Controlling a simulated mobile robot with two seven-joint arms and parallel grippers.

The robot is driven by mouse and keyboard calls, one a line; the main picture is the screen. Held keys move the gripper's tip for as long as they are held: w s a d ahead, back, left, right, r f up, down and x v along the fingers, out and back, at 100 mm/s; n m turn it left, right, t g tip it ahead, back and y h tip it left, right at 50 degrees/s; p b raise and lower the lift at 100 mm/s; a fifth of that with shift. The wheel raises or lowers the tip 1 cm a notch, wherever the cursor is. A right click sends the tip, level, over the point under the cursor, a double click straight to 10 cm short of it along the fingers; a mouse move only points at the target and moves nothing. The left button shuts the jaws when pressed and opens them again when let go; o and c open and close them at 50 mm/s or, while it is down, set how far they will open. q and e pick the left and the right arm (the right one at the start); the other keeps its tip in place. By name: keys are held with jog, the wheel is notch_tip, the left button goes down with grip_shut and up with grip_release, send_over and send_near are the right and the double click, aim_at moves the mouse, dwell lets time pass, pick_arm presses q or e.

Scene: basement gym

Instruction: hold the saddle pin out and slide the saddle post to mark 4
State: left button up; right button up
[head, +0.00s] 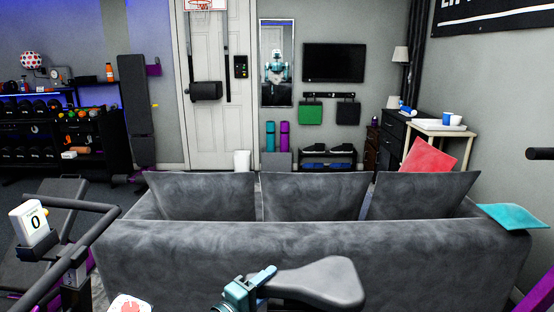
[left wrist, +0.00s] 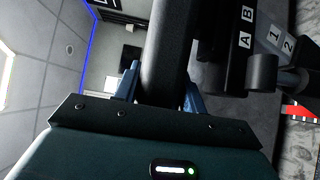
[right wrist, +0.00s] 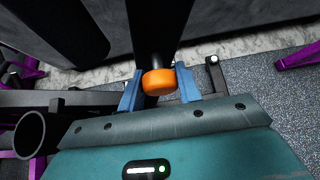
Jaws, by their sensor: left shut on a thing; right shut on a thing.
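The dark bike saddle (head: 318,282) is at the bottom centre of the head view. My left gripper (head: 262,278) is at its narrow nose. In the left wrist view the blue fingers of my left gripper (left wrist: 160,92) stand on both sides of a dark rounded part, apparently the saddle nose (left wrist: 166,55). In the right wrist view my right gripper (right wrist: 160,88) is shut on the orange knob of the saddle pin (right wrist: 160,82). A dark post (right wrist: 157,25) rises behind the knob. How far the pin is out and the post's mark numbers cannot be read.
Handlebars (head: 80,240) with a counter reading 0 (head: 35,222) are at left. Labels A, B, 1 and 2 show in the left wrist view.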

pick_arm(q)
jog(key=shift+f, duration=0.25)
pick_arm(e)
jog(key=shift+s, duration=0.4)
pick_arm(q)
jog(key=shift+r, duration=0.25)
jog(key=shift+w+d+r, duration=0.1)
jog(key=shift+d+r, duration=0.2)
jog(key=shift+r, duration=0.7)
jog(key=shift+s+d+r, duration=0.1)
jog(key=shift+d+r, duration=0.2)
jog(key=shift+r, duration=0.75)
jog(key=shift+w+d+r, duration=0.1)
jog(key=shift+d+r, duration=0.2)
jog(key=shift+r, duration=0.7)
pick_arm(e)
jog(key=shift+s+f, duration=0.2)
jog(key=shift+s, duration=0.25)
pick_arm(q)
jog(key=shift+a+f, duration=0.25)
jog(key=shift+f, duration=0.15)
